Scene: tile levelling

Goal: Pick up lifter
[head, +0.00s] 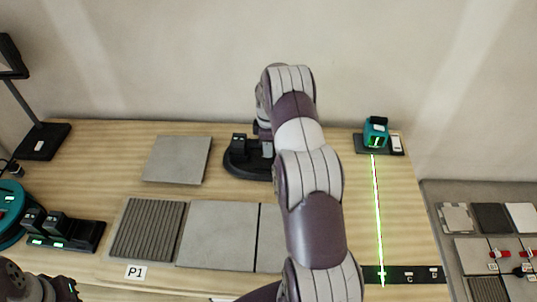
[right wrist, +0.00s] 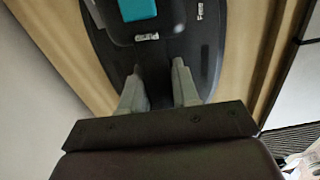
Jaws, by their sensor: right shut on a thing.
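My right gripper (right wrist: 157,76) shows in the right wrist view with its two grey fingers either side of a dark part. It is shut on this part, which I take to be the lifter (right wrist: 154,62). A teal block and a small pale fitting show beyond the fingers, over a dark rounded base (right wrist: 203,40). In the head view my right arm hides the gripper and most of the lifter. The dark rounded base (head: 238,167) shows left of the arm, with small black blocks on it. My left gripper's fingers are not in view; part of my left arm is at the bottom left.
Grey tiles (head: 217,235) and a ribbed tile (head: 147,229) lie on the wooden table (head: 110,142). A loose tile (head: 178,159) lies behind them. A teal laser unit (head: 375,132) casts a green line on the right. A black charger (head: 75,236) stands left; a lamp stands behind.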

